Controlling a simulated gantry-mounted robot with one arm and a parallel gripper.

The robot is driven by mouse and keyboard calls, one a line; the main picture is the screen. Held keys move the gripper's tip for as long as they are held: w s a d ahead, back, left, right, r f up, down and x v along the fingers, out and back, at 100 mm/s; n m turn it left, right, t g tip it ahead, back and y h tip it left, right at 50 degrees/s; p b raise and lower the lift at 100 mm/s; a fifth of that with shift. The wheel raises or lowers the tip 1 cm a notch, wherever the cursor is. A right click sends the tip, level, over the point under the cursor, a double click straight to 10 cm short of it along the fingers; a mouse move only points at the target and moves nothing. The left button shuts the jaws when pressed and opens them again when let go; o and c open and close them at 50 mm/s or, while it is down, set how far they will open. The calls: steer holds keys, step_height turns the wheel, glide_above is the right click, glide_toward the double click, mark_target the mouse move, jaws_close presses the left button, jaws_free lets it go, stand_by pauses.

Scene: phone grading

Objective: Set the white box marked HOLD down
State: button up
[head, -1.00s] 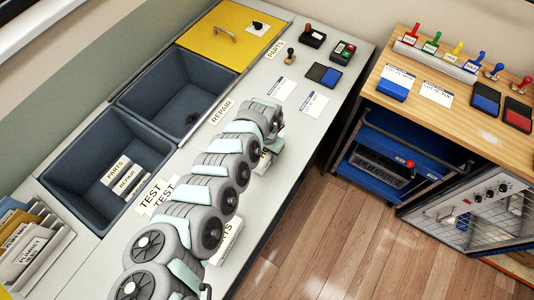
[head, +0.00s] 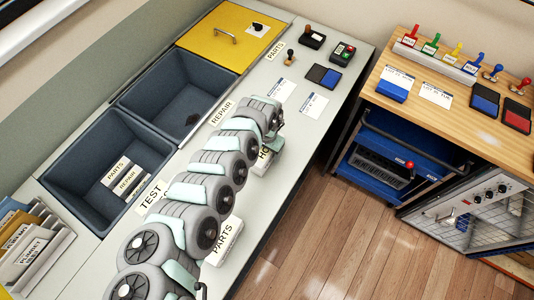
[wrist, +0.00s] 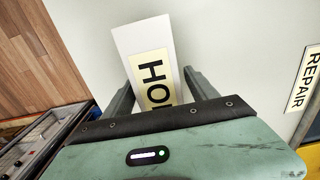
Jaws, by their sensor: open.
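The white box marked HOLD (wrist: 150,62) lies between the two fingers of my gripper (wrist: 160,88) in the wrist view, over the pale counter. The fingers are open, one on each side of it. The near end of the box and the end of its label are hidden behind the gripper body. In the head view the HOLD box (head: 263,160) shows only in part beside my arm, at the counter's right side. It appears to rest on the counter.
A PARTS box (head: 226,240) lies close to my arm near the counter's front edge. A REPAIR label (head: 222,112) and a TEST label (head: 151,197) are on the counter. Two dark bins (head: 120,112) are sunk at left. Cards and stamps stand farther back.

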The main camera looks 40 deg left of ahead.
step_height(320, 180, up, 11)
steer(key=shift+f+p, duration=0.2)
steer(key=shift+p, duration=0.4)
